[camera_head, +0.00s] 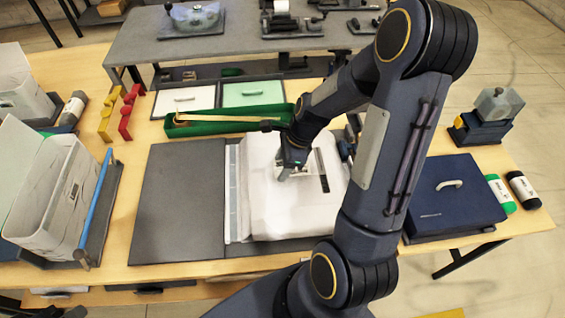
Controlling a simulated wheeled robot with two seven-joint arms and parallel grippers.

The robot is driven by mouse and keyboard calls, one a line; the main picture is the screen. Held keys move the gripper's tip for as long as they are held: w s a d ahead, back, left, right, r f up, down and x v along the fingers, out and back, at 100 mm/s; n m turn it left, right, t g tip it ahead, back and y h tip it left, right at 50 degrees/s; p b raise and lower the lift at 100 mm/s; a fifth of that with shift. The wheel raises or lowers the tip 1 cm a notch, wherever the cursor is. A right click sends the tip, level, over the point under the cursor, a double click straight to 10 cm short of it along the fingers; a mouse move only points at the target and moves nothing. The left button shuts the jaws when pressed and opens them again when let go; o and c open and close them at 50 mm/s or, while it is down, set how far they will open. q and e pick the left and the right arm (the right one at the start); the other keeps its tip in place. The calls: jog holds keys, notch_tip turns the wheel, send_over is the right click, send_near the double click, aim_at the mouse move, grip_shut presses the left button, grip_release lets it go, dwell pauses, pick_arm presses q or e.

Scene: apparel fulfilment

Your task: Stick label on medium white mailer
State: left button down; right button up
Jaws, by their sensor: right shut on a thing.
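A white mailer (285,212) lies flat on the dark grey mat in the middle of the table. A dark strip (322,170) shows on its right part. My right gripper (291,168) points down at the upper middle of the mailer. It is shut on a small pale piece, seemingly the label, which is mostly hidden by the fingers. I cannot tell whether the label touches the mailer. My left gripper is not in view.
White mailers stand in a rack (100,215) at the left. A green tray (228,120) lies behind the mat, near red and yellow holders. A dark blue box (452,205) stands at the right. The mat's left half (182,205) is bare.

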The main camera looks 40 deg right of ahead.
jog(key=shift+f+b, duration=0.3)
jog(key=shift+f, duration=0.2)
jog(key=shift+r, duration=0.15)
dwell(0.6)
jog(key=o, duration=1.2)
notch_tip(320, 180, up, 9)
jog(key=p, duration=0.9)
dwell(0.3)
